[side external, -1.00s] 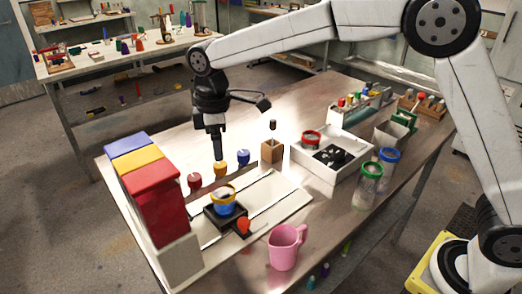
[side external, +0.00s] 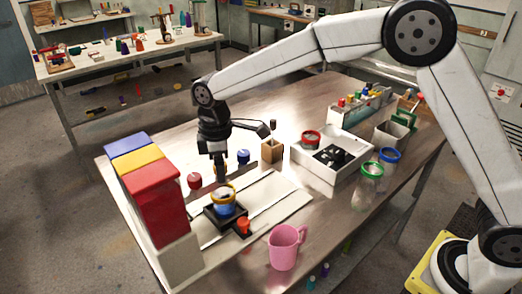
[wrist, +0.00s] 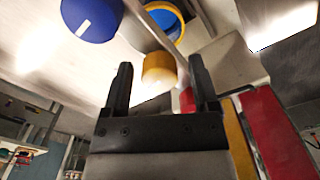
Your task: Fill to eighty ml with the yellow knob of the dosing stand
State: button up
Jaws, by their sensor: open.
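The dosing stand has blue, yellow and red tanks (side external: 150,165) at the left of the side view. Its blue knob (side external: 243,157) and red knob (side external: 195,181) show on either side of my gripper (side external: 220,172), which hides the yellow knob there. In the wrist view, the yellow knob (wrist: 160,68) lies between the open fingers of my gripper (wrist: 160,80); I cannot tell whether they touch it. The blue knob (wrist: 92,18) is to its left. A yellow-rimmed vessel with blue on it (side external: 224,206) stands on a black platform. No level mark is readable.
A pink mug (side external: 286,246) stands at the front edge. A small wooden block (side external: 272,151) is behind the stand's board. Green-rimmed and blue-rimmed jars (side external: 370,180) stand at the right.

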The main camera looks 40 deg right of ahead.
jog(key=c, duration=1)
jog(key=shift+n, duration=2.6)
jog(key=n, duration=0.4)
jog(key=shift+n, duration=0.4)
